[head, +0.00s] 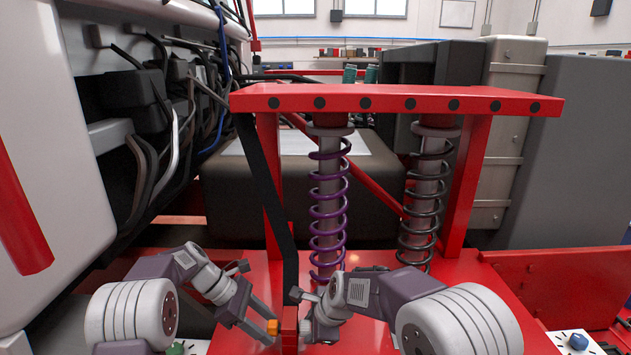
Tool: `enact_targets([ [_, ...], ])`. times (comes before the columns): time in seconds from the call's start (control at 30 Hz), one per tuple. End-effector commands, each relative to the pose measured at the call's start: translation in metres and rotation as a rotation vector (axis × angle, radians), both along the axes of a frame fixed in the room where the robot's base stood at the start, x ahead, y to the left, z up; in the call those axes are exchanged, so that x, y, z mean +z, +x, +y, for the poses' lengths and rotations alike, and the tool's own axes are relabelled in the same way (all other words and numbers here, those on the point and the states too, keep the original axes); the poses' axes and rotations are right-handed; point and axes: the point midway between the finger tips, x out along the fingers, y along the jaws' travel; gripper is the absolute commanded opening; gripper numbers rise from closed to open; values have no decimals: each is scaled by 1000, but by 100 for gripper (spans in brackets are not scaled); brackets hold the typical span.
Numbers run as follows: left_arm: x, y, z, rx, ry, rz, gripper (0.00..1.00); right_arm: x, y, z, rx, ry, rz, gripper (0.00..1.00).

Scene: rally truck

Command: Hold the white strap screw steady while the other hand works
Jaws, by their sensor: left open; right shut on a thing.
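A black strap (267,180) runs from the red frame down to a short red upright (290,328) at the bottom middle. My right gripper (303,328) is at the right side of this upright, shut on a small pale thing that seems to be the white strap screw; the hand mostly hides it. My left gripper (258,328) is open, just left of the upright, its dark fingers pointing down and right. A small orange piece (272,327) shows at its fingertips; I cannot tell whether it touches them.
A red frame (395,99) with a purple coil spring (328,205) and a black coil spring (424,205) stands close behind my grippers. Cables (170,110) hang at the left. A blue knob (578,341) is at the lower right. A red deck (465,275) lies below.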

Motion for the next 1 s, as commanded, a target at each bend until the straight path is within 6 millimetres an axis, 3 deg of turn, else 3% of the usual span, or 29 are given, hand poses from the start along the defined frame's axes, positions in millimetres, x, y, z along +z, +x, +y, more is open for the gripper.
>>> enact_targets([
  [0.07,-1,0,0,1,0,-1,49,-5,-3,-1,1,-4,13,0],
  [0.1,-1,0,0,1,0,-1,44,-5,-3,-1,1,-4,13,0],
  [0.27,0,0,0,0,-1,-1,2,-5,-3,-1,1,-4,13,0],
  [0.43,1,-2,0,3,-3,-76,2,-5,-3,-1,1,-4,13,0],
  [1.0,-6,-11,-2,7,-8,-747,2,-5,-3,-1,1,-4,13,0],
])
